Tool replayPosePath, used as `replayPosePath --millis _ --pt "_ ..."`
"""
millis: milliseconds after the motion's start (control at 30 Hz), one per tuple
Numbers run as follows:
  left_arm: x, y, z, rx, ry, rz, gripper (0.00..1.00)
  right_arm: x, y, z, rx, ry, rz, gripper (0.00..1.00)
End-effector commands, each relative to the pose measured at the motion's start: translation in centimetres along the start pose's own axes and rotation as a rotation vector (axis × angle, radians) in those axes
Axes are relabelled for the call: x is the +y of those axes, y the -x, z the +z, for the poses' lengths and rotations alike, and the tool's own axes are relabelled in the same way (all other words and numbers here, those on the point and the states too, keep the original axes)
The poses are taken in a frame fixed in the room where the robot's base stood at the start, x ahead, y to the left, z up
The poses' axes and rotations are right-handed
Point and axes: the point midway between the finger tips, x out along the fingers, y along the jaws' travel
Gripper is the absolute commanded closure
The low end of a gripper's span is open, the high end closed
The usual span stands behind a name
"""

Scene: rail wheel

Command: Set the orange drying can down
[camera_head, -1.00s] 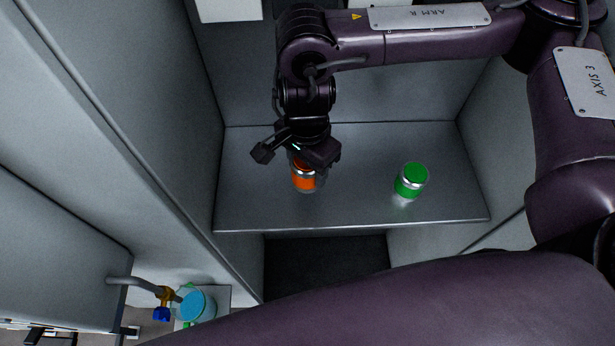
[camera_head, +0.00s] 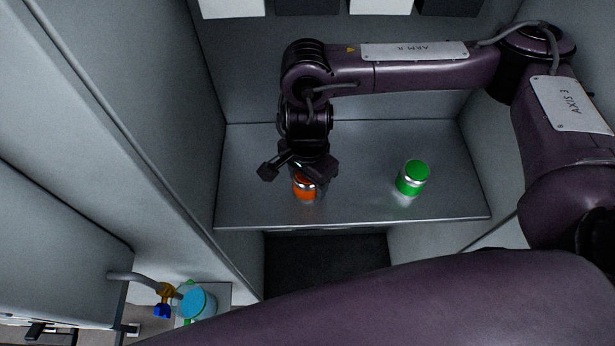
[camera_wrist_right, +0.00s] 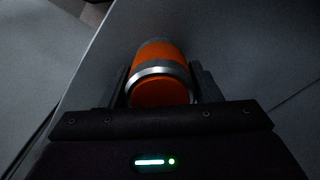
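The orange can (camera_head: 305,187), with a silver band, is over the grey metal shelf (camera_head: 250,200), left of the green can. My right gripper (camera_head: 304,178) comes down on it from above. In the right wrist view the orange can (camera_wrist_right: 160,85) sits between the two fingers (camera_wrist_right: 160,88), one close against each side, so the gripper appears shut on it. The can's lower end is hard to see, and I cannot tell whether it touches the shelf. My left gripper is not in view.
A green can (camera_head: 412,178) stands on the shelf to the right, with bare shelf between. Grey walls close the left, back and right sides. The shelf's front edge (camera_head: 350,224) has a dark opening below.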

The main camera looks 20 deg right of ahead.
Motion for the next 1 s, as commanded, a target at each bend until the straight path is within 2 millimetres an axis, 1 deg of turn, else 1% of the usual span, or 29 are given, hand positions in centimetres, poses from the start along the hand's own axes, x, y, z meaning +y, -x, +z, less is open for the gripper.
replayPosePath --millis 33,100,133,367,467,567,667,1000 --pt "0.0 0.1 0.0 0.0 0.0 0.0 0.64 0.0 0.1 0.0 0.0 0.0 0.0 0.36" --pt "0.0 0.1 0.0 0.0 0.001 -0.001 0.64 0.0 0.1 0.0 0.0 0.0 0.0 0.27" --pt "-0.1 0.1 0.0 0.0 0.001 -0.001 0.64 0.0 0.1 0.0 0.0 0.0 0.0 0.26" --pt "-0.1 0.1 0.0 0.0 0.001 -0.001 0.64 0.0 0.1 0.0 0.0 0.0 0.0 0.26" --pt "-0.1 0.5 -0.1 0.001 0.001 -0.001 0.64 0.0 0.5 0.0 0.0 0.0 0.0 0.26" --pt "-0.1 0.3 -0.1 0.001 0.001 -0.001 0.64 -0.1 1.2 0.0 0.002 0.002 -0.004 0.26" --pt "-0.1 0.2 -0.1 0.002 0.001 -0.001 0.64 -0.2 2.5 -0.1 0.003 0.003 -0.006 0.26" --pt "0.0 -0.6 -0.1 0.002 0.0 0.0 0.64 -0.1 8.5 -0.1 0.004 0.001 -0.006 0.26"
